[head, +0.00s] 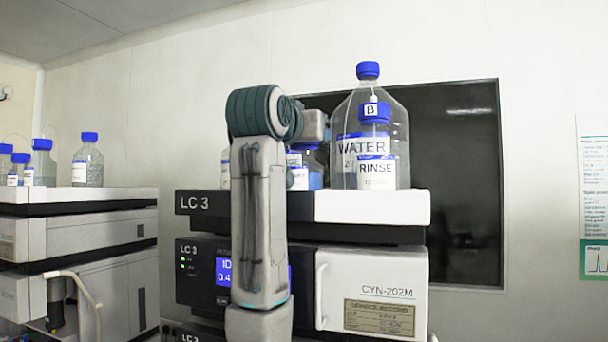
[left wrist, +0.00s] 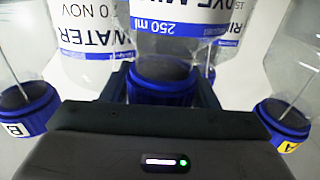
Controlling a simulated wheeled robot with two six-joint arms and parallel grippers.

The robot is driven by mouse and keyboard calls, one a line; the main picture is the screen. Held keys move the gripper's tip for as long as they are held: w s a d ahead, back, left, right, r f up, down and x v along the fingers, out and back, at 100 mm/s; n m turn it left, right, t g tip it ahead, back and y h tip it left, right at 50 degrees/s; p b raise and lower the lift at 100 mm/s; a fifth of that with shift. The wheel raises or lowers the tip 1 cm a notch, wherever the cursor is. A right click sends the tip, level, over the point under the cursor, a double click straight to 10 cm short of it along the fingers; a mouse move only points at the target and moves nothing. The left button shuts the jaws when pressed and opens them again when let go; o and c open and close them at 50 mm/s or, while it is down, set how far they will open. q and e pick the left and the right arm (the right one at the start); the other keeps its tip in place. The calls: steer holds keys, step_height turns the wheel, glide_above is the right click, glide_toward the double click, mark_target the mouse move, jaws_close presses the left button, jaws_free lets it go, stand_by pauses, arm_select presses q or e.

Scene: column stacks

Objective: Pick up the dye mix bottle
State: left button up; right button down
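The dye mix bottle (left wrist: 163,42) is in the middle of the left wrist view, upside down in that picture. It is clear, with a white and blue label reading "DYE MI" and "250 ml", and a blue cap. My left gripper (left wrist: 162,80) has its dark fingers on either side of that cap. I cannot tell whether they press on it. My right gripper is not in view.
A large water bottle (head: 400,115) and a rinse bottle (head: 377,140) stand close by on the LC 3 unit (head: 372,207). Bottles with a B cap (left wrist: 30,110) and an A cap (left wrist: 284,122) flank the fingers. More bottles (head: 88,160) stand on the left unit.

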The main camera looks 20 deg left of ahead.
arm_select(q)
steer(key=c, duration=1.1)
steer(key=shift+r, duration=0.1)
steer(key=shift+r, duration=0.1)
